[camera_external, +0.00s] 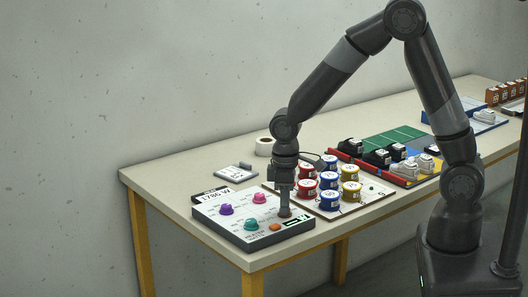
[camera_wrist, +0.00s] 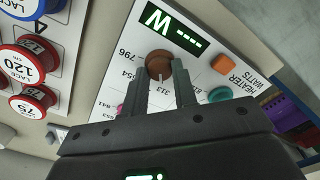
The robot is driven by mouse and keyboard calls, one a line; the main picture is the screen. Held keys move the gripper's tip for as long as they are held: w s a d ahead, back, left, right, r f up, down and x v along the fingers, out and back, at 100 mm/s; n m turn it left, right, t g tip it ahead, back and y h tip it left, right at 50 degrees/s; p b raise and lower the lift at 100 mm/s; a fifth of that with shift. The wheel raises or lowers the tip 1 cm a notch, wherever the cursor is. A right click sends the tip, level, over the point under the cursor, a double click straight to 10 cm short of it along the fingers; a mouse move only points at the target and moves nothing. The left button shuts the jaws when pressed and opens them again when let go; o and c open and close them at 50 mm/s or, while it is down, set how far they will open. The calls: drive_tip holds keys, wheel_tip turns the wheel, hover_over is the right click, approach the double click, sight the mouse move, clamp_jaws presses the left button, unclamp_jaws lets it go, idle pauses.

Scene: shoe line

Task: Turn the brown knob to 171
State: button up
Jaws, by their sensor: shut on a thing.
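The brown knob (camera_wrist: 159,62) sits on the white control panel (camera_wrist: 112,73), just below a display (camera_wrist: 172,30) reading dashes and W. Printed numbers around it include 796, 654 and 313; a pale pointer line on it seems to face the 313 side. My gripper (camera_wrist: 161,82) is shut on the knob, one finger at each side. In the external view my gripper (camera_external: 284,207) points straight down at the panel's right part (camera_external: 205,207), mostly hiding the knob.
Purple (camera_external: 226,210), pink (camera_external: 259,198) and teal (camera_external: 251,224) knobs and an orange button (camera_external: 274,227) share the panel. Red, blue and yellow lace spools (camera_external: 329,200) stand close to the right. A tape roll (camera_external: 264,146) and a small card (camera_external: 235,172) lie behind.

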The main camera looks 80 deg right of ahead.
drive_tip(key=n, duration=0.3)
drive_tip(key=shift+n, duration=2.2)
drive_tip(key=o, duration=1)
wheel_tip(320, 180, up, 11)
